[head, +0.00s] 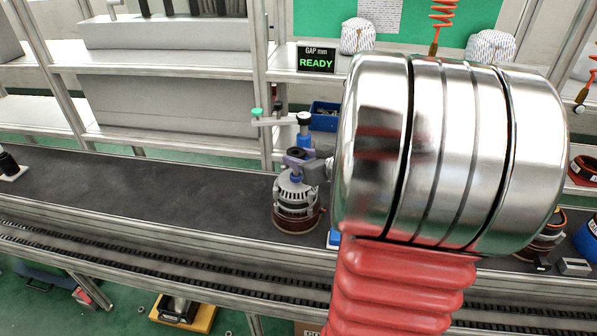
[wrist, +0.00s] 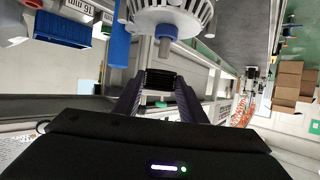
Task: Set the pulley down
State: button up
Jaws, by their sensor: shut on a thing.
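In the wrist view, the two dark fingers of my gripper (wrist: 157,98) are shut on a small black ribbed piece, which looks like the pulley (wrist: 160,79). The pulley is between the fingertips. Beyond it, at the top of the wrist view, is a pale finned alternator (wrist: 168,14) with a stubby shaft; a gap shows in the picture between shaft and pulley. In the head view, the alternator (head: 295,195) stands upright on the dark belt on a brown round base.
A clamp arm with a green knob (head: 256,112) and a blue post (head: 303,140) stand close around the alternator. A display (head: 316,59) reads READY. A blue bin (head: 324,116) sits behind. The dark belt (head: 130,195) left of the alternator is mostly clear.

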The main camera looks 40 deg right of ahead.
jog(key=shift+f, duration=2.25)
jog(key=shift+f, duration=0.2)
jog(key=o, duration=1.2)
jog(key=v, duration=1.3)
jog(key=shift+s+r, duration=0.25)
jog(key=shift+s, duration=0.1)
jog(key=shift+o, duration=0.2)
